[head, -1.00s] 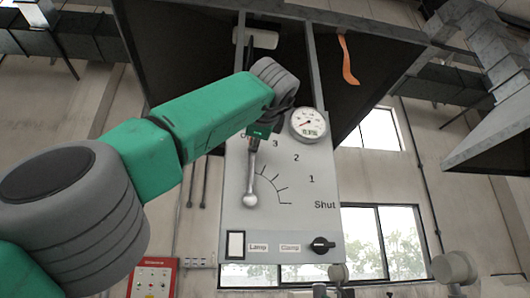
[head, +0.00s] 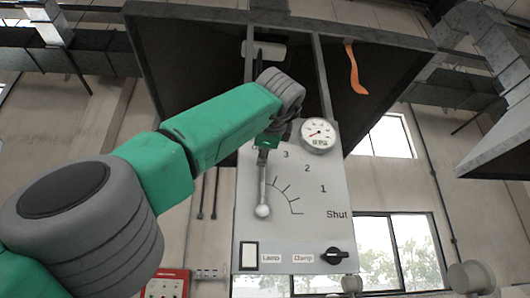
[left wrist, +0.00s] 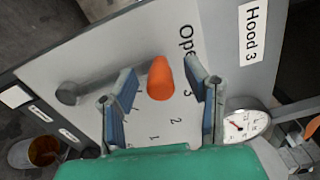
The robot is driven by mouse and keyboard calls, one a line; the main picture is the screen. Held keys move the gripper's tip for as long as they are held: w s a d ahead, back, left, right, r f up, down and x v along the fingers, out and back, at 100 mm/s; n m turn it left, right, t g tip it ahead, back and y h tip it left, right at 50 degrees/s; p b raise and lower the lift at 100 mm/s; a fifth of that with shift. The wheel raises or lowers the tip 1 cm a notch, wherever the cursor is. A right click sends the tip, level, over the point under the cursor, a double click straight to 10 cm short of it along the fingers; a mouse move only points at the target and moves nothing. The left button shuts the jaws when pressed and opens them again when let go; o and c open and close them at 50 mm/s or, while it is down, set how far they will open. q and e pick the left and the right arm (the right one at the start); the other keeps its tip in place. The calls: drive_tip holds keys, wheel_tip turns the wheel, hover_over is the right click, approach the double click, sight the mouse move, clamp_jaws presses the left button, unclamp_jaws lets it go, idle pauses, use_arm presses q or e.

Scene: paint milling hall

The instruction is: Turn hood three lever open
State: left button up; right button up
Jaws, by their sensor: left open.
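The hood three lever is a grey rod on a round pivot (head: 262,211) on the light grey panel (head: 310,235). The rod points nearly straight up, past the 3 mark, toward the Open lettering. In the left wrist view its orange grip (left wrist: 160,78) lies between my left gripper's (left wrist: 168,80) two blue-padded fingers. The fingers are open, with gaps on both sides of the grip. In the head view my left gripper (head: 268,138) covers the lever's upper end and the Open lettering. My right gripper is out of view.
A dial gauge (head: 318,134) sits at the panel's upper right, close to my gripper. A lamp switch (head: 249,255) and a black clamp knob (head: 334,256) are along the bottom. An orange ribbon (head: 355,70) hangs from the dark hood above. A red box (head: 167,284) is at lower left.

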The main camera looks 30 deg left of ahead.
use_arm(q)
drive_tip(key=shift+w+d+f, duration=0.1)
drive_tip(key=shift+w+d, duration=0.05)
drive_tip(key=v, duration=1.2)
